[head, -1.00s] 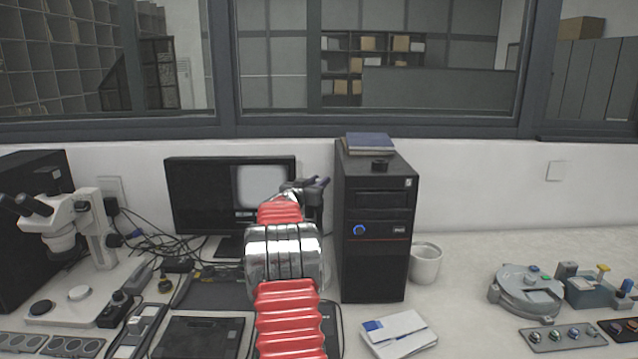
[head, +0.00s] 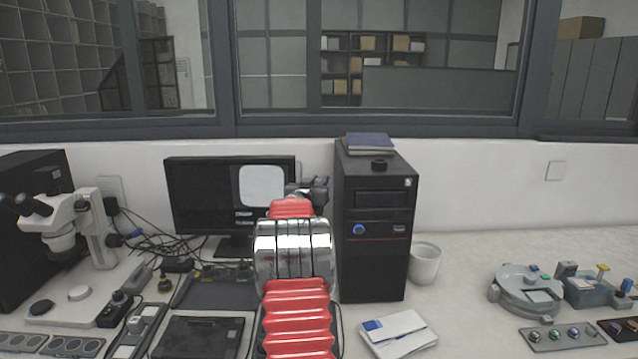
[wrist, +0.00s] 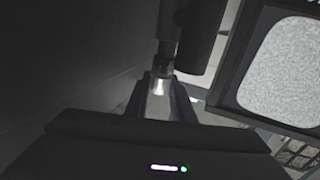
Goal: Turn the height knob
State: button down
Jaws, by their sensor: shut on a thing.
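In the wrist view, my gripper (wrist: 163,88) is shut on a small silver knob (wrist: 161,84). I take this to be the height knob. It sits below a dark upright post (wrist: 168,35), with a thicker dark cylinder (wrist: 199,38) close on the right. In the head view my red and chrome arm reaches forward between the monitor and the black computer tower. It hides the knob and most of what is around it there.
The monitor (head: 205,195) stands left of my arm, its lit screen also in the wrist view (wrist: 285,65). The black tower (head: 375,235) stands close on the right, with a white cup (head: 425,263) beside it. A microscope (head: 65,225) and cables are at left.

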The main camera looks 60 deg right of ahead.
jog(key=shift+w+r+n+t, duration=0.1)
jog(key=shift+r+n+t, duration=0.15)
jog(key=shift+n+t, duration=0.4)
jog(key=shift+r+n+t, duration=0.2)
jog(key=shift+n+t, duration=0.15)
jog(key=shift+t, duration=0.5)
jog(key=shift+a+f+n+t+y, duration=0.1)
jog(key=shift+f+n+t+y, duration=0.05)
jog(key=shift+n+t+y, duration=0.4)
jog(key=c, duration=1.9)
grip_release()
jog(key=o, duration=0.4)
jog(key=shift+f, duration=0.2)
jog(key=shift+a, duration=0.15)
jog(key=shift+v, duration=6.75)
jog(key=shift+f, duration=0.1)
